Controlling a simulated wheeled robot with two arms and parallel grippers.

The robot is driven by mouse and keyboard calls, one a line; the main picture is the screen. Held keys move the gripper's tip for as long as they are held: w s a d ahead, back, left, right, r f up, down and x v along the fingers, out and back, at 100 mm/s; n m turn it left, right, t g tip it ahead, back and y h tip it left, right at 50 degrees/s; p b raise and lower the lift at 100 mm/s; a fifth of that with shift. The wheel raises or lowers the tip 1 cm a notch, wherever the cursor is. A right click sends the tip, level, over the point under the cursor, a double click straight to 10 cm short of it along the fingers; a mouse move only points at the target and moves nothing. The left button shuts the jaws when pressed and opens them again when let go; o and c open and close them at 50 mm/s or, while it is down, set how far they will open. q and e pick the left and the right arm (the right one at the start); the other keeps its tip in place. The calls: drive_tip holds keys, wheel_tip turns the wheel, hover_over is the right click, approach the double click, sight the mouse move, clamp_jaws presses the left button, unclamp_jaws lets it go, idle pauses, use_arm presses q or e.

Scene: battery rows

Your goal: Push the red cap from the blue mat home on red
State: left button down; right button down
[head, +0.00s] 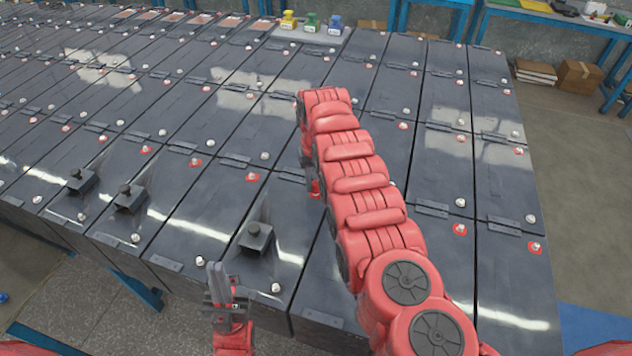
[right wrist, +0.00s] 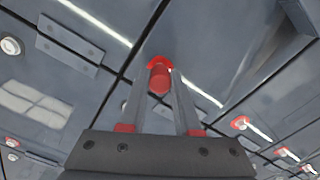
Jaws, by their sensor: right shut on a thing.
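In the right wrist view, my right gripper (right wrist: 160,80) is shut on a red cap (right wrist: 160,79), which sits between its fingertips. Just beyond the cap a red terminal base (right wrist: 157,60) shows on a battery top; the cap overlaps it in view, and I cannot tell whether they touch. I cannot make out a blue mat for certain.
Dark batteries (head: 440,185) with red and white terminals fill the table. Black posts on square blocks (head: 256,237) stand at the front. A pale tray (head: 312,33) with yellow, green and blue pieces is at the back. A blue patch (head: 595,328) shows on the floor at right.

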drive_tip(key=shift+f+b, duration=0.4)
drive_tip(key=shift+f, duration=0.3)
idle(0.7)
drive_tip(key=shift+c, duration=0.3)
unclamp_jaws()
idle(0.3)
drive_tip(key=shift+r, duration=0.1)
drive_tip(key=shift+r+p, duration=1.85)
drive_tip(key=shift+r, duration=0.45)
drive_tip(key=shift+r+p, duration=0.35)
drive_tip(key=shift+r, duration=0.8)
